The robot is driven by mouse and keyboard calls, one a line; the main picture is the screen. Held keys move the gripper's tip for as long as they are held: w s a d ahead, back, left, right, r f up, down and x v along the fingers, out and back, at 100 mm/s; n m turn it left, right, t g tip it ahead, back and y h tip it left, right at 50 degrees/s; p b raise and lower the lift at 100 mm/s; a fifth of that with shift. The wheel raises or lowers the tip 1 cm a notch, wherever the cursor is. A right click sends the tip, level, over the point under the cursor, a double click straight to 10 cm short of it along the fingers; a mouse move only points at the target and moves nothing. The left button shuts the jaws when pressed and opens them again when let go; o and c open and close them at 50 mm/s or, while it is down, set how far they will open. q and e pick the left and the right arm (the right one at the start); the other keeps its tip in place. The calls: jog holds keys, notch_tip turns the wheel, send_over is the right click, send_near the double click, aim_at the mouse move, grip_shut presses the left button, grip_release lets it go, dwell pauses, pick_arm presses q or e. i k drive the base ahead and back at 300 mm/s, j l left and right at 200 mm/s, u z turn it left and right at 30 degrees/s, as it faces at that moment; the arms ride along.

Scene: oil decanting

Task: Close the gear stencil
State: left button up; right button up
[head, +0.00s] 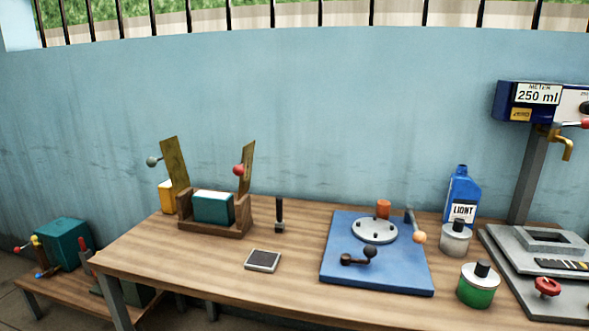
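A wooden cradle (213,226) holds a teal block with a pale top (213,206) on the left part of the table. Two thin brass-coloured plates stand raised at its ends. The left plate (175,163) leans outward and carries a grey-green ball knob (153,161). The right plate (247,167) stands nearly upright with a red ball knob (239,170). The plates look like stencils, but I cannot tell which bears a gear. Neither gripper is in view.
Further right are a blue fixture board (342,260), a green-bodied can (478,286), a grey can (456,239), a blue bottle (463,190) and a meter stand (530,175). The front left tabletop is clear.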

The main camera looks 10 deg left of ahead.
aim_at(171, 150)
jog(key=j+z, duration=0.1)
jog(key=j, duration=0.7)
jog(key=j+z, duration=0.1)
jog(key=j, duration=0.7)
jog(key=j+z, duration=0.15)
jog(key=j, duration=0.6)
jog(key=k+j+z, duration=0.1)
jog(key=j, duration=0.7)
jog(key=k+j+z, duration=0.1)
jog(key=j, duration=0.95)
jog(key=i+j+z, duration=0.1)
jog(key=j, duration=0.25)
jog(key=i, duration=0.45)
jog(key=j+u, duration=0.1)
jog(key=j, duration=0.45)
jog(key=i, duration=0.05)
